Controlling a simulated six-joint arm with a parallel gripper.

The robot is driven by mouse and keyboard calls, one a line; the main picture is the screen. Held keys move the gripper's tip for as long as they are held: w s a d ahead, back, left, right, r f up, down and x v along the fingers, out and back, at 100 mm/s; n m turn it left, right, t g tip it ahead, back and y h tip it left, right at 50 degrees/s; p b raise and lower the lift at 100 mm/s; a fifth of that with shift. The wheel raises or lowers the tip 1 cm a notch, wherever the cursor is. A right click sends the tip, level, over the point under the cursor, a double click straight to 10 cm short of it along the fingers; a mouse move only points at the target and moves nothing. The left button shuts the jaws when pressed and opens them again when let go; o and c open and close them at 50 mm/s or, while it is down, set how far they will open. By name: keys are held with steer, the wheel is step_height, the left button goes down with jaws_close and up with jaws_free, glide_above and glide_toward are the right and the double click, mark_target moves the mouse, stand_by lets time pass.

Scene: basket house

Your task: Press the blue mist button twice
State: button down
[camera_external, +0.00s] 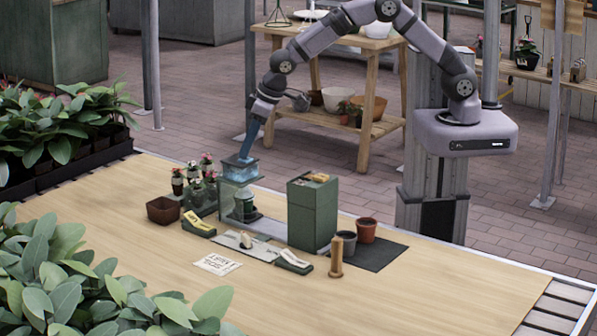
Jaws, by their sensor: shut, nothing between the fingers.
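My gripper (246,154) points down, its slim bluish fingers shut and empty. Its tips are at the top of a clear, blue-tinted box (241,170) on a small stand; I cannot tell whether they touch it or are inside it. A dark green round item (245,207) sits below the box. I cannot make out the blue mist button.
A tall green box (312,214) stands right of the stand. Potted flowers (203,180) and a brown square pot (163,210) stand left. A wooden peg (336,257), grey pot (346,244) and terracotta pot (366,230) stand right. Leafy plants edge the left. The table's right front is clear.

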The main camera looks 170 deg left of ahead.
steer(key=shift+r, duration=0.15)
steer(key=shift+r+p, duration=0.6)
steer(key=shift+r, duration=0.05)
stand_by(0.9)
step_height(320, 180, up, 6)
steer(key=p, duration=0.4)
stand_by(0.6)
